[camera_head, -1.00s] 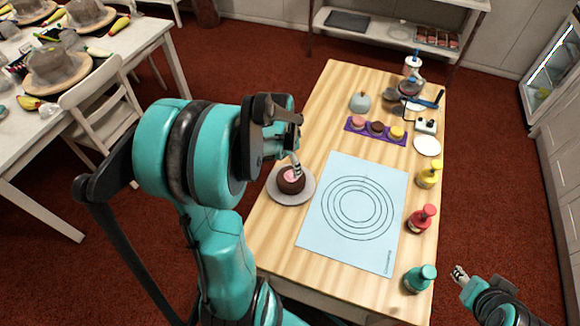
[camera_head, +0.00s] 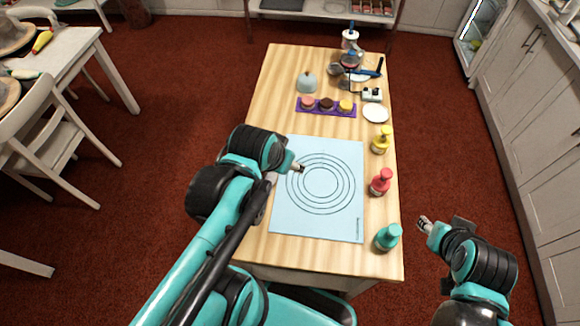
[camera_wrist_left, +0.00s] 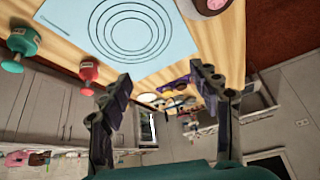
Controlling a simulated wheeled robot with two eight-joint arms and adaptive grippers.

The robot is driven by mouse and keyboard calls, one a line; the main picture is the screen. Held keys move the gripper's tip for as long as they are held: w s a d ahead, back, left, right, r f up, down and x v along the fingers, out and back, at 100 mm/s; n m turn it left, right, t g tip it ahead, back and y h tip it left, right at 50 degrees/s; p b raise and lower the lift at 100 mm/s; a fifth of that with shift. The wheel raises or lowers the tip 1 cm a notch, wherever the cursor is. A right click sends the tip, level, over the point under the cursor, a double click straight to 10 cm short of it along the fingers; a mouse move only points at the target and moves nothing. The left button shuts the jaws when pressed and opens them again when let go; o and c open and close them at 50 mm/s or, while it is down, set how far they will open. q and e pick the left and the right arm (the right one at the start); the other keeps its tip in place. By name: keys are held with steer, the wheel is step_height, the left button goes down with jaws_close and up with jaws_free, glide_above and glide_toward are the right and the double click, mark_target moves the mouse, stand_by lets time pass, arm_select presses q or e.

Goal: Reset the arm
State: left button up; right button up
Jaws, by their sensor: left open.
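My left gripper (camera_head: 298,168) is over the left edge of the blue mat (camera_head: 345,222) in the head view. In the left wrist view its two fingers (camera_wrist_left: 163,85) are spread, with nothing between them. A round cake with a pink centre (camera_wrist_left: 212,4) shows partly at the top of the wrist view, apart from the fingers. In the head view my left arm hides it. My right gripper (camera_head: 426,225) is off the right side of the table, apart from everything. It is too small to tell whether its fingers are open.
On the wooden table (camera_head: 280,75) a yellow bottle (camera_head: 381,141), a red bottle (camera_head: 380,183) and a teal bottle (camera_head: 388,237) line the right edge. A purple tray (camera_head: 316,110) of small cakes, a white plate (camera_head: 376,114) and tools stand farther back. A chair (camera_head: 45,105) is left.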

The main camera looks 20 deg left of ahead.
arm_select(q)
steer(key=d, duration=0.1)
steer(key=s+d, duration=0.1)
steer(key=t, duration=0.1)
steer(key=shift+s+d+n, duration=0.25)
steer(key=shift+d+n, duration=0.05)
steer(key=shift+d, duration=0.1)
step_height(320, 180, down, 3)
steer(key=b, duration=0.3)
steer(key=shift+f, duration=0.15)
stand_by(0.4)
